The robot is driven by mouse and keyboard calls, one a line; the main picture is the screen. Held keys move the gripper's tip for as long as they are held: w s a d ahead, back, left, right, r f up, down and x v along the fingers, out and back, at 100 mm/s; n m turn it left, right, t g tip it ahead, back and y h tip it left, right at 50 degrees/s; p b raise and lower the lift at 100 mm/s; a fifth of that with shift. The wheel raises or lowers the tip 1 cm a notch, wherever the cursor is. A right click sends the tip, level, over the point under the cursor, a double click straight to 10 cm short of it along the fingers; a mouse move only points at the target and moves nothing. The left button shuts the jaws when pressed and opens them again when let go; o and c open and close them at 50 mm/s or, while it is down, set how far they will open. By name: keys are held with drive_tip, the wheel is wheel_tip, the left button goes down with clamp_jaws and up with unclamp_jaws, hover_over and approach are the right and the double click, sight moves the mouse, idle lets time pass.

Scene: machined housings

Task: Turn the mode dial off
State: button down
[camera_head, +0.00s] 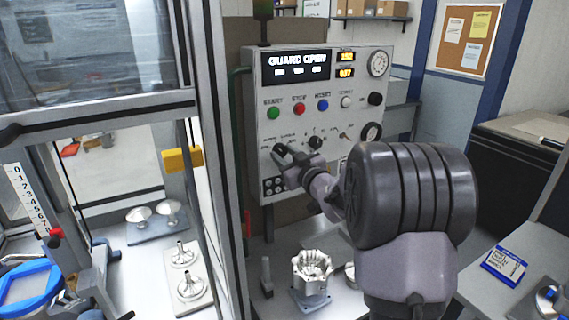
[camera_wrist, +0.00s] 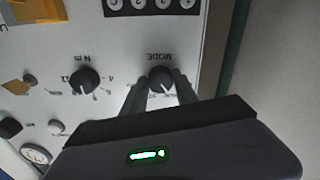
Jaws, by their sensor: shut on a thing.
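The mode dial (camera_wrist: 161,79) is a round black knob under the printed word MODE, which appears upside down in the wrist view. A pale pointer line on it seems to slant toward the lower right there, near small labels too blurred to read. My gripper (camera_wrist: 160,90) has one finger on each side of the knob and is shut on it. In the head view my gripper (camera_head: 286,155) is at the lower left of the control panel (camera_head: 325,75), and it mostly hides the dial there.
A second black knob (camera_wrist: 85,80), marked N m, sits beside the dial. Green (camera_head: 273,112), red (camera_head: 299,109) and blue (camera_head: 322,105) buttons are above my gripper. A framed glass guard (camera_head: 210,150) stands close on the left. A metal housing (camera_head: 312,270) stands on the bench below.

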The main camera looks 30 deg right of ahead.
drive_tip(key=n+b, duration=0.1)
drive_tip(key=b, duration=0.1)
drive_tip(key=n+b, duration=0.1)
drive_tip(key=n, duration=0.1)
drive_tip(key=shift+f+b, duration=0.25)
drive_tip(key=shift+b, duration=0.1)
drive_tip(key=shift+r+n+b, duration=0.25)
drive_tip(key=shift+n+b, duration=1.1)
drive_tip(key=shift+n, duration=0.45)
drive_tip(key=c, duration=0.9)
unclamp_jaws()
drive_tip(key=shift+c, duration=0.2)
drive_tip(key=s+p, duration=0.1)
drive_tip(key=s, duration=1.6)
drive_tip(key=shift+s+d+p, duration=0.25)
drive_tip(key=shift+d+p, duration=0.1)
drive_tip(key=shift+p, duration=0.05)
